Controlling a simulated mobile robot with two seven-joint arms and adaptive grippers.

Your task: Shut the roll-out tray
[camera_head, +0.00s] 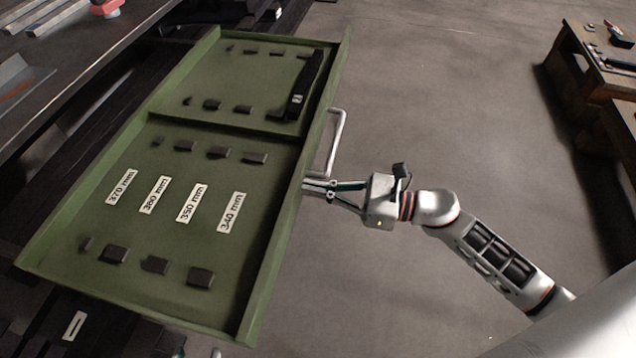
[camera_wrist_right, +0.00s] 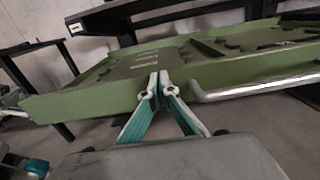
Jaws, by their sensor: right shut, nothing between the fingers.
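The green roll-out tray (camera_head: 225,128) stands pulled out from under the bench in the head view. Its front wall (camera_wrist_right: 95,105) crosses the right wrist view. A pale bar handle (camera_head: 335,145) is fixed to the outside of the front wall; it also shows in the wrist view (camera_wrist_right: 255,88). My right gripper (camera_head: 308,187) is shut and empty, its fingertips (camera_wrist_right: 158,85) at the front wall beside the handle's near end, seemingly touching it. A teal and white part (camera_wrist_right: 36,167) at the wrist view's lower left may be my left gripper; its fingers are not clear.
The tray holds several dark blocks, white length labels (camera_head: 190,203) and a black bar (camera_head: 305,85). A dark bench (camera_head: 70,75) stands left of the tray. A wooden workbench (camera_head: 600,75) is at the far right. The floor between is clear.

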